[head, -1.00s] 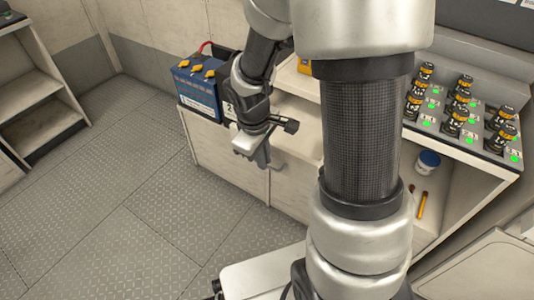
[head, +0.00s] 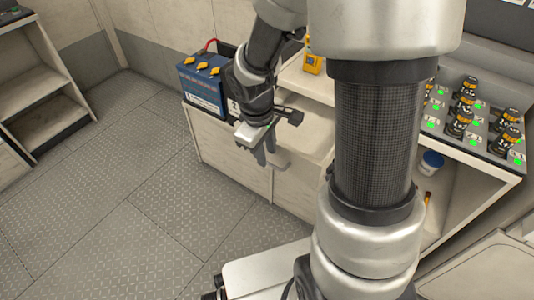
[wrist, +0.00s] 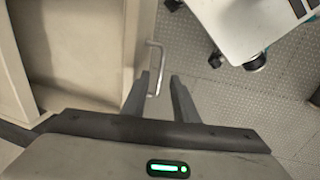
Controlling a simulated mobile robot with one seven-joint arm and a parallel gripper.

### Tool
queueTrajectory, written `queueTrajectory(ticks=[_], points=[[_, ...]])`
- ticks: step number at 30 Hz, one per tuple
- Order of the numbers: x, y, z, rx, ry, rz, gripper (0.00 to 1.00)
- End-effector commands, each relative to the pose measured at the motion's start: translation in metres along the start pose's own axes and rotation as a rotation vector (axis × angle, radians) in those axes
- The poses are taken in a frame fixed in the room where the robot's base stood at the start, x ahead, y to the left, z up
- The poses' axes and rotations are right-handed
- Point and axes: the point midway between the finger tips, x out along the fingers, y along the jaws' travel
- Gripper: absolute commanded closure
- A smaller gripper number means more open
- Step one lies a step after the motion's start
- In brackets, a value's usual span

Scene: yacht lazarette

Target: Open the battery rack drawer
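The rack front (head: 233,160) is a pale panel below the blue battery (head: 203,85), which stands in a black tray at the back left. A metal bar handle (wrist: 155,66) sticks out from the pale front panel (wrist: 139,50) in the wrist view. My gripper (wrist: 160,88) is open, its two dark fingers apart and pointing at the handle. The handle's near end shows between the fingertips, closer to the left one; I cannot tell whether they touch. In the head view my gripper (head: 258,150) is at the front's upper edge and partly hides the handle.
A yellow device (head: 312,60) stands on the counter. Several black-and-orange switches (head: 460,120) sit on a panel at right, above a shelf with a blue-lidded jar (head: 430,162). An open shelf unit (head: 35,90) stands at left. The plated floor (head: 120,190) between is clear.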

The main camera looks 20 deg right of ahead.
Motion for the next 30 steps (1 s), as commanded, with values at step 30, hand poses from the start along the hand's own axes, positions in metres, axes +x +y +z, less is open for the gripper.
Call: queueTrajectory(ticks=[30], points=[[-0.148,0.0,0.0,0.001,0.0,0.0,0.74]])
